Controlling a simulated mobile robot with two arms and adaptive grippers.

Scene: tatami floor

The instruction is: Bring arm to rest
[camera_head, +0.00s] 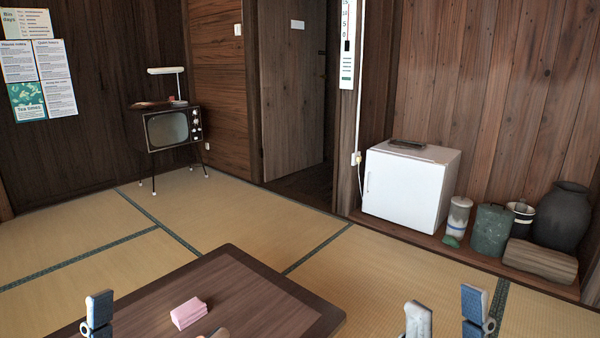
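My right gripper (446,316) shows at the bottom right of the head view, with its fingertips apart and tatami visible between them. It holds nothing that I can see. My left gripper (158,323) shows at the bottom left, over the low table; its fingertips are apart, and one only just shows at the lower edge. A pink block (188,313) lies on the table and appears between the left fingertips in the picture. I cannot tell how far it is from them. Most of both arms is out of view.
The low dark wooden table (262,305) is at the bottom centre. Open tatami (220,215) lies beyond it. A small television (170,128) stands at the back left. A white fridge (408,190), jars and a log (540,260) stand along the right wall. A doorway is at the back.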

